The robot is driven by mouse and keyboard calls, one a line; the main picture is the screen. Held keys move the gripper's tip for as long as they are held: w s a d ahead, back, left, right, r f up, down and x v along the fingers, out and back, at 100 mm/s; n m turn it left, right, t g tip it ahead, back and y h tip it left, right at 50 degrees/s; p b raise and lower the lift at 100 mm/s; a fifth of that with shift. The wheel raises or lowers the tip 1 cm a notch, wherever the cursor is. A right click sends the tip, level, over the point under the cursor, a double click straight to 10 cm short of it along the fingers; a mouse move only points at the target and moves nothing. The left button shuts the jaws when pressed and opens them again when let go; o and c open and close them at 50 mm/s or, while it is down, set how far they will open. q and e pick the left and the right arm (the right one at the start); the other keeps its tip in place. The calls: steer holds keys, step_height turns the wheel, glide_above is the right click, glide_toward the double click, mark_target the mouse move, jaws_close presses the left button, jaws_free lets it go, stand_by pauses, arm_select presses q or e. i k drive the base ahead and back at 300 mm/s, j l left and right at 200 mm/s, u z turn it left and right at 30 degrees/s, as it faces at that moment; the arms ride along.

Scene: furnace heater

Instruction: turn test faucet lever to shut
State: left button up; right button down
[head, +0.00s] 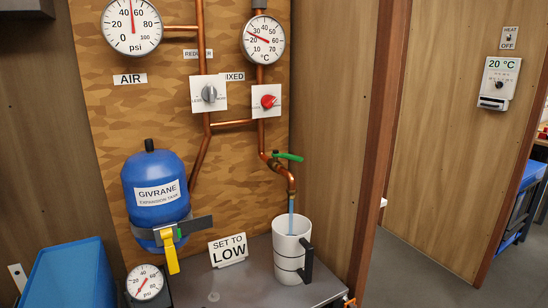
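The test faucet is a curved copper pipe with a brass valve body on the back panel. The mug stands upright on the grey bench top under the spout. Neither of my grippers can be made out in the head view, and nothing touches the lever.
A blue expansion tank (155,190) with a yellow handle (171,256) stands left of the faucet. A "SET TO LOW" sign (228,250) stands left of the mug. A red knob (268,101) sits above the lever. A wooden wall (335,110) bounds the right side.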

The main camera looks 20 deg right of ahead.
mark_target(275, 153)
steer(key=i+l+u, duration=0.5)
steer(key=l, duration=0.2)
steer(key=i+l+u, duration=0.25)
steer(key=l, duration=0.15)
steer(key=k, duration=0.1)
